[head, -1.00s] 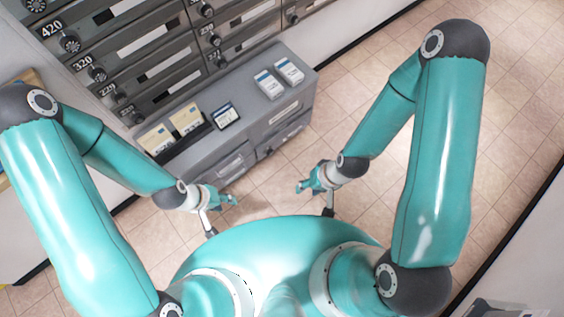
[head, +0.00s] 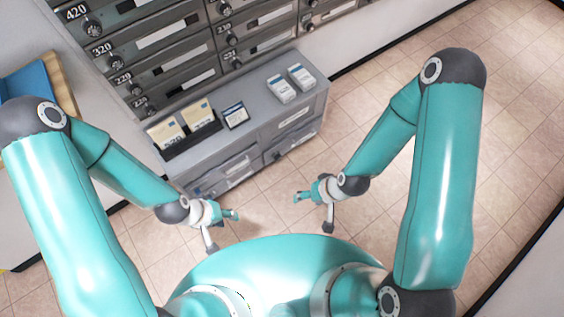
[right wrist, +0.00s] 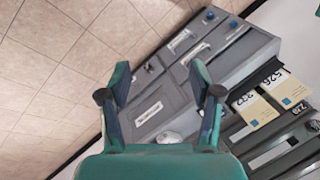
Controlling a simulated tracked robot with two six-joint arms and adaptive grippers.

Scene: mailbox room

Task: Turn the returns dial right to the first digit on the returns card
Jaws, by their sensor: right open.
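A grey mailbox wall with round dials (head: 92,29) fills the upper left of the head view. A grey cabinet (head: 255,100) stands below it. A small dark knob (head: 273,156) sits on the cabinet front; another shows in the right wrist view (right wrist: 148,68). I cannot tell which dial is the returns dial. Yellowish cards (head: 166,134) stand in a dark holder, and a dark-framed card (head: 236,115) is beside them; its text is unreadable. My left gripper (head: 233,214) is in front of the cabinet, its jaws unclear. My right gripper (head: 301,197) is open and empty, apart from the cabinet.
Two white boxes (head: 291,84) stand on the cabinet's right end. A blue and tan item (head: 40,90) is at the far left. Tiled floor (head: 400,215) is clear in front and to the right. A wall with a dark skirting lies behind.

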